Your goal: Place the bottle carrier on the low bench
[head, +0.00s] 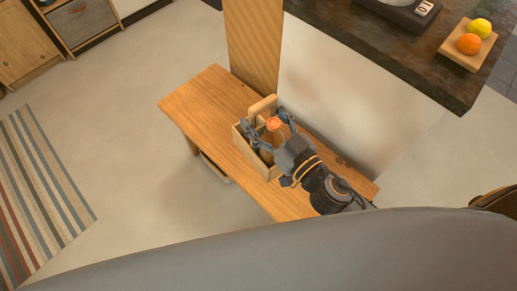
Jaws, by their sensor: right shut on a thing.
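The gripper and arm hide the carrier's right part. My left gripper is out of view.
A wooden post or panel (253,45) rises behind the bench. A dark stone counter (385,48) at upper right holds a scale (400,10) and a wooden tray (457,57) with an orange and a lemon. The bench's left end is bare. A striped rug (45,185) lies at left.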

